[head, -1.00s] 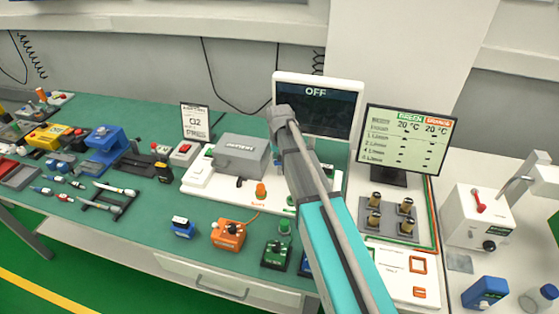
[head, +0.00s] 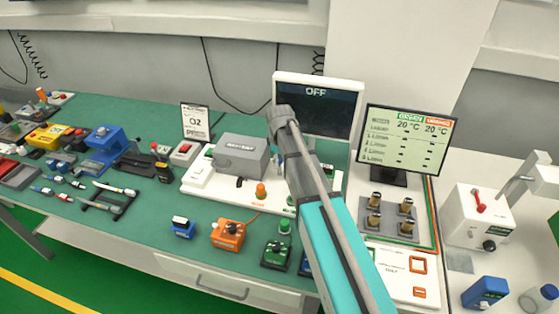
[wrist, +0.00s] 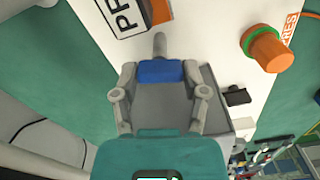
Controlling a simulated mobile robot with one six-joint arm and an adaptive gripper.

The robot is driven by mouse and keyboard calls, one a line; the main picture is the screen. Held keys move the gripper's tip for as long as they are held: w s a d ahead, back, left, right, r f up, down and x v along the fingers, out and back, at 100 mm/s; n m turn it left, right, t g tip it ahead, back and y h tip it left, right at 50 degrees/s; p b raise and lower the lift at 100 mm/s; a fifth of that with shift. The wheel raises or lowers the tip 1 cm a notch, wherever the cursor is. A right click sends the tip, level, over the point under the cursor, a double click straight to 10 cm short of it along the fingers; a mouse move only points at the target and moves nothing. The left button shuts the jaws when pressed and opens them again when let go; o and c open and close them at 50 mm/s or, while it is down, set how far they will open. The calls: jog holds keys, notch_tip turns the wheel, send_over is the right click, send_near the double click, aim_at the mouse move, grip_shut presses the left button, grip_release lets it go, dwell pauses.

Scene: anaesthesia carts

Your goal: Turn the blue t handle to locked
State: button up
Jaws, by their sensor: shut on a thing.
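The blue T handle (wrist: 160,72) shows in the wrist view as a short blue bar, with a grey stem end (wrist: 159,45) beyond it. My gripper (wrist: 160,78) has one finger at each end of the bar and is shut on it. In the head view my own arm covers the handle and my gripper. No locked or unlocked mark can be read near the handle.
An orange knob (wrist: 265,48) stands right of the handle in the wrist view. In the head view, a grey box (head: 240,156) sits on a white panel left of my arm. A screen reading OFF (head: 316,104) stands behind. Small coloured devices crowd the front edge.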

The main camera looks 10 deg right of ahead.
jog(key=shift+n, duration=1.5)
jog(key=o, duration=0.9)
jog(key=shift+d, duration=0.1)
jog(key=shift+m, duration=0.3)
